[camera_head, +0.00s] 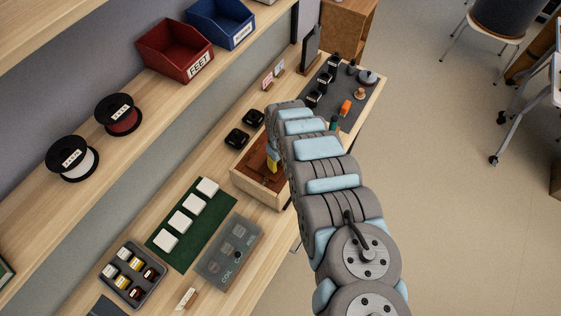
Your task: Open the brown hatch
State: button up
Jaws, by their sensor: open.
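A pale wooden box (262,192) stands on the bench near the middle of the camera_head view. A brown panel (256,168), which looks like the brown hatch, lies inside its rim. Its right part is hidden behind my arm, and I cannot tell whether it is raised. A small yellow piece (272,167) shows against the panel beside my arm; I cannot tell what it belongs to. My arm reaches up from the lower right and bends down over the box. My gripper is hidden behind my own arm links.
Two black items (237,138) sit left of the box. A green mat (190,225) with white blocks, a grey coil panel (229,252) and a jar tray (132,275) lie nearer. A dark mat (325,112) with several parts lies beyond. A shelf with bins (175,48) overhangs the left.

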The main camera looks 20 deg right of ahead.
jog(key=shift+f, duration=0.1)
dwell(0.3)
grip_shut()
jog(key=shift+b, duration=0.3)
